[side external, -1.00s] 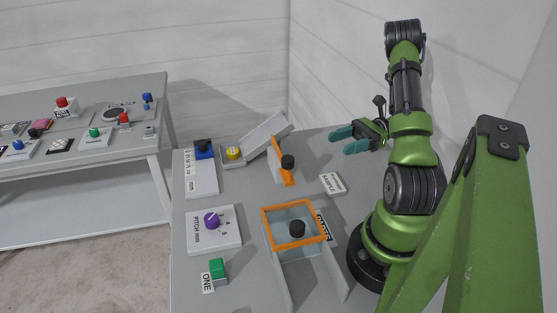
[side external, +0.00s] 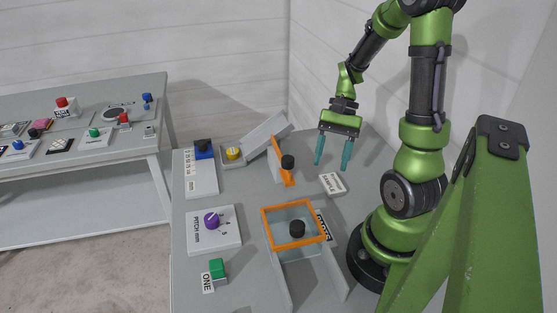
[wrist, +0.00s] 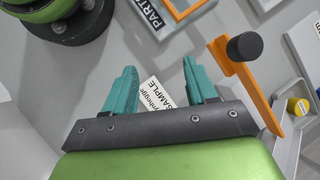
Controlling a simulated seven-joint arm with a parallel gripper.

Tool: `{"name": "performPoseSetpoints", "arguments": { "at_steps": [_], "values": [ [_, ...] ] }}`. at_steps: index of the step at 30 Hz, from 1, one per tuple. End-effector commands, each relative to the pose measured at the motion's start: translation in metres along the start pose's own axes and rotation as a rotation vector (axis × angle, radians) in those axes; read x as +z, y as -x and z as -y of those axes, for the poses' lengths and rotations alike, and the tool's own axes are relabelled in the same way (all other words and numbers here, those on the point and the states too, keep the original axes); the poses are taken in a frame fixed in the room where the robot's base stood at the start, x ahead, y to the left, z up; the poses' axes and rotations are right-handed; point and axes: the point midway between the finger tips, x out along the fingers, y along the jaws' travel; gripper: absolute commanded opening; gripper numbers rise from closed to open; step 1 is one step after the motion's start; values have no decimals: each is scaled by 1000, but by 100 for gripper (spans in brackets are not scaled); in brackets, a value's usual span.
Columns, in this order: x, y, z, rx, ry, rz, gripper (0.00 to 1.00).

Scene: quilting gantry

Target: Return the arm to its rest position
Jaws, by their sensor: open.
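My gripper (side external: 333,155) hangs above the back right of the grey table (side external: 257,194), its teal fingers pointing down. The fingers are apart and nothing is between them. My green arm is raised and bent over at the top. In the wrist view the open fingers (wrist: 162,88) show over the white sample card (wrist: 160,95), which lies on the table below. The same card (side external: 333,184) shows in the side view, apart from the gripper.
An orange flap with a black knob (side external: 287,163) stands left of my gripper. An orange-framed box lid (side external: 268,228) is nearer the front. A purple dial (side external: 211,221), green button (side external: 217,268) and yellow knob (side external: 233,153) lie left. A wall rises behind.

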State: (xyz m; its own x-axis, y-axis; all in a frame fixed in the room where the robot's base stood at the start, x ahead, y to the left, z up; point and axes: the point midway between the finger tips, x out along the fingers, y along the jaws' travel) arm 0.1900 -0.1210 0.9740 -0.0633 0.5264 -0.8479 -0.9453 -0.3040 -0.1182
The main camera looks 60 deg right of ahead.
Motion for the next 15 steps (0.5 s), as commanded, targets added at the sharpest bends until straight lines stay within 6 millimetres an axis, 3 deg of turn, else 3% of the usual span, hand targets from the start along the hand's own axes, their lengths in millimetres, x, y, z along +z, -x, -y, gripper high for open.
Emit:
{"name": "performPoseSetpoints", "arguments": {
  "at_steps": [5, 9, 15],
  "values": [
    [32, 16, 45, 8, 295, -340, 57],
    [70, 28, 78, -53, 531, -559, 57],
    [136, 39, 103, -170, 839, -737, 57]
  ]
}}
